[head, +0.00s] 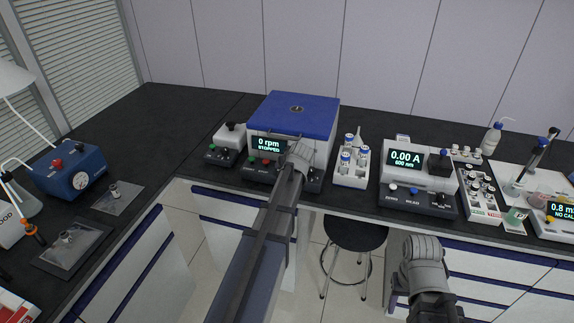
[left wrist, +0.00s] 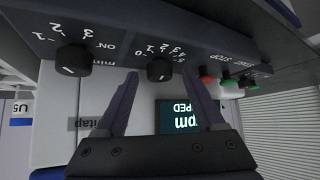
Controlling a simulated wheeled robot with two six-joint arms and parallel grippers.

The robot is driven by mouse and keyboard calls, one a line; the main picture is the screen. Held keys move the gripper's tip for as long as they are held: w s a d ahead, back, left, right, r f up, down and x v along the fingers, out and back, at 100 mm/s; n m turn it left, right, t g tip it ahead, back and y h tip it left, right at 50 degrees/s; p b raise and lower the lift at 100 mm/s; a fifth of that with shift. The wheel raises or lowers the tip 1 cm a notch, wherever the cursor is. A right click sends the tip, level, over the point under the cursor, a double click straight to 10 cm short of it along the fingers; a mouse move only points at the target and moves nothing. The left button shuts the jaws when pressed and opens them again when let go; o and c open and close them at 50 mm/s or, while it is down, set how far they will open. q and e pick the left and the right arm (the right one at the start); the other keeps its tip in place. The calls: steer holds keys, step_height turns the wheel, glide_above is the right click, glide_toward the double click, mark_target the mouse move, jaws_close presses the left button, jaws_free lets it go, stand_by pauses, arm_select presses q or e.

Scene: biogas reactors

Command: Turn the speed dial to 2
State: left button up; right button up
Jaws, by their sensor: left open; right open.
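The centrifuge-like machine (head: 296,115) has a blue lid, and its display (head: 268,144) reads 0 rpm, STOPPED. In the left wrist view its front appears upside down. A black dial (left wrist: 160,68) with a numbered scale starting at 0 sits at the middle of the panel. My left gripper (left wrist: 160,78) is open, with its fingertips on either side of this dial and nothing visibly clamped. The dial's exact setting is too small to read. In the head view my left arm hides part of the panel. My right gripper (head: 432,303) is low at the right, away from the machine.
Another black dial (left wrist: 73,58), near "min", sits left in the wrist view. Red (left wrist: 206,72) and green (left wrist: 228,79) buttons are on the other side. A vial rack (head: 351,171) stands close right of the machine, and a stirrer-like device (head: 228,140) close left.

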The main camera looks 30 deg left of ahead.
arm_select(q)
steer(key=p+v, duration=0.5)
steer(key=v, duration=0.2)
steer(key=shift+s+d+r, duration=0.2)
steer(key=shift+s+r, duration=0.05)
steer(key=shift+r, duration=0.05)
steer(key=s+d+f+m+g+h, duration=0.1)
steer(key=s+d+m, duration=0.3)
steer(key=s+d, duration=0.4)
steer(key=s+d+f+m+g+h, duration=0.2)
steer(key=s+d, duration=0.5)
steer(key=d, duration=0.6)
steer(key=s+d+f+m+g+h, duration=0.2)
steer(key=s+d+m, duration=0.4)
steer(key=d, duration=0.5)
steer(key=s+f+g, duration=0.1)
steer(key=s, duration=0.1)
steer(key=shift+s+d+f+g, duration=0.15)
steer(key=shift+s+d+g, duration=0.2)
steer(key=shift+g, duration=0.05)
